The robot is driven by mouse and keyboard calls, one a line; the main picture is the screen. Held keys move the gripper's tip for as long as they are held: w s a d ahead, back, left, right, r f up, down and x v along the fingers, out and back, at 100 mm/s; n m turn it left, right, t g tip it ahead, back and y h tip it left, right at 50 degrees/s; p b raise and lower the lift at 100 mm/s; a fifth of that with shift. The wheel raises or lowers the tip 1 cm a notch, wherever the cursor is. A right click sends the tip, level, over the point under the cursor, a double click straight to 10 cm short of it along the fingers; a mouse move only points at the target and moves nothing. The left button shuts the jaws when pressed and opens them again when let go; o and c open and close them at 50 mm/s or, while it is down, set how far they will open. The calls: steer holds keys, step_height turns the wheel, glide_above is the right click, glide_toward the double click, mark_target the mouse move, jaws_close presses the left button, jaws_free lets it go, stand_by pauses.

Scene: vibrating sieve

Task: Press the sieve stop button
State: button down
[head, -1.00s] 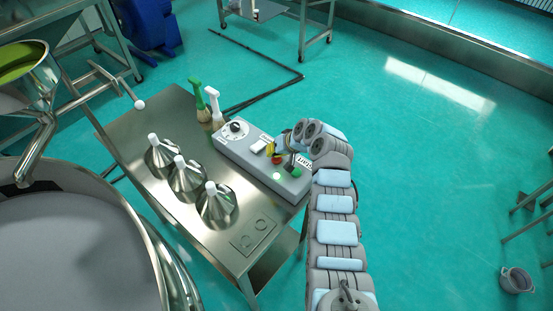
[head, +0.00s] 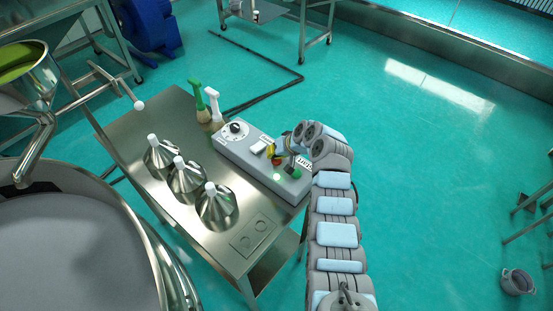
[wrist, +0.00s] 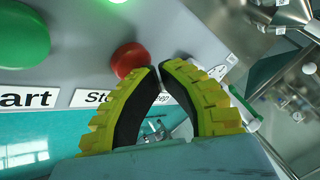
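The red stop button (head: 276,161) sits on the grey control box (head: 229,152), partly hidden behind my gripper in the head view. In the wrist view the red button (wrist: 129,59) is a round dome above a white label beginning "Sto", partly covered by a finger. My gripper (wrist: 160,66) has yellow ribbed fingers with black inner pads; their tips are nearly together and hold nothing. The tips are right beside the red button; I cannot tell whether they touch it. In the head view my gripper (head: 270,150) is over the box.
A green start button (head: 295,173) is close to the red one. A dial (head: 235,129) is at the box's far end. Metal funnels (head: 187,177) and two spray bottles (head: 212,110) stand on the steel table (head: 150,115). The large sieve (head: 140,235) is at left.

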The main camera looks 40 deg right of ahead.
mark_target(273, 159)
steer(key=shift+f+b, duration=0.3)
steer(key=shift+f, duration=0.05)
stand_by(0.3)
steer(key=shift+r, duration=0.2)
steer(key=shift+r+p, duration=0.45)
steer(key=shift+r, duration=0.4)
steer(key=shift+r+p, duration=1)
steer(key=shift+r, duration=1.5)
